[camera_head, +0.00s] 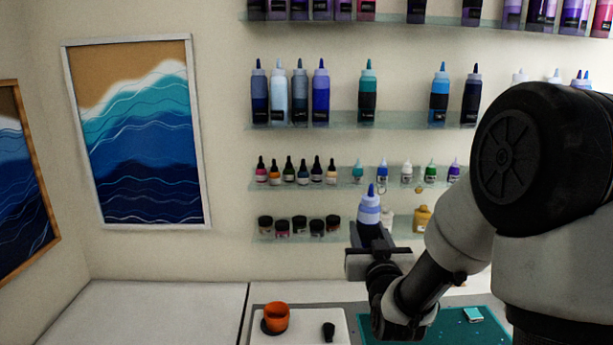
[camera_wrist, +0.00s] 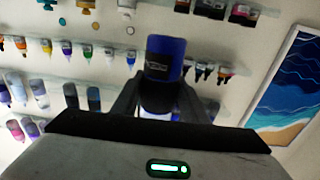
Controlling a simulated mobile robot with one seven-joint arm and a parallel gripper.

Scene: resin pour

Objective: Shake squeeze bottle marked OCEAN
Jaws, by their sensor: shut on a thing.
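My gripper (camera_head: 376,258) is shut on a squeeze bottle (camera_head: 369,209) and holds it up in front of the shelves. The bottle stands nearly upright, with a blue nozzle and a pale blue upper part; its lower part is hidden by the gripper in the head view. In the wrist view, which is upside down, the bottle (camera_wrist: 165,49) shows a blue part and a black label between my gripper's fingers (camera_wrist: 157,103). The small lettering on the label is too blurred to read for sure.
Wall shelves (camera_head: 300,122) hold several other bottles and jars close behind. On the worktop, a white tray (camera_head: 290,338) carries an orange cup (camera_head: 275,316) and a small dark object (camera_head: 328,331). A teal mat (camera_head: 450,335) lies to its right. The left worktop is clear.

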